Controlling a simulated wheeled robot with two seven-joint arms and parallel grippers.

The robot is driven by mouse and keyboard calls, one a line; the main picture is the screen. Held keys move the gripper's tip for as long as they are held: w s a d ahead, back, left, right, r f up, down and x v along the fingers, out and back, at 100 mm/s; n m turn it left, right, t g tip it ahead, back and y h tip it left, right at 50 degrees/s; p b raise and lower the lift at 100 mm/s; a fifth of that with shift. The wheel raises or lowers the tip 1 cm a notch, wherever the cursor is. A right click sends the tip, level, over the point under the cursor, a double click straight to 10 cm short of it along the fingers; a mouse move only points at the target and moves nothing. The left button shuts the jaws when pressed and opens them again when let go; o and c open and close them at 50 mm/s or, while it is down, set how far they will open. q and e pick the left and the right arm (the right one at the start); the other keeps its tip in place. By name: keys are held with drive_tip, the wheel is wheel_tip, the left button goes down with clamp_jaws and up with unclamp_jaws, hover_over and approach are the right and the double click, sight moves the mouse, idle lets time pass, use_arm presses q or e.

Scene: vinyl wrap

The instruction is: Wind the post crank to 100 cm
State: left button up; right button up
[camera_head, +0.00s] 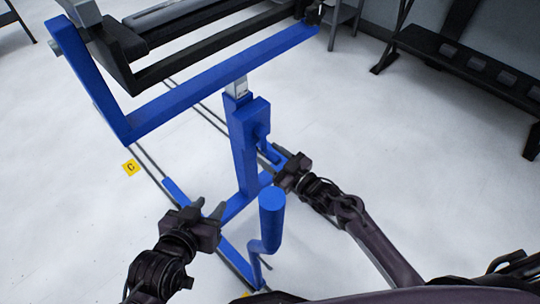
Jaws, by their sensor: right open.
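The blue post (243,150) stands upright under a long blue beam, with a small grey scale piece (238,88) at its top; its reading is too small to tell. The post's crank (264,142) sticks out on the right side of the post. My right gripper (285,169) is open at the crank's lower end and partly hides it; I cannot tell whether they touch. Another blue crank-like handle (272,205) rises nearer to me, low by the base. My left gripper (211,210) is apart from both, left of this handle, with its fingers spread and empty.
The blue beam (220,80) and black rails cross the upper left. A yellow C marker (131,168) lies on the white floor beside dark floor rails. A black bench (470,65) with grey blocks stands at the upper right. The floor at right is clear.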

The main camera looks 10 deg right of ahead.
drive_tip(key=shift+w+a, duration=0.25)
drive_tip(key=shift+w, duration=0.15)
clamp_jaws()
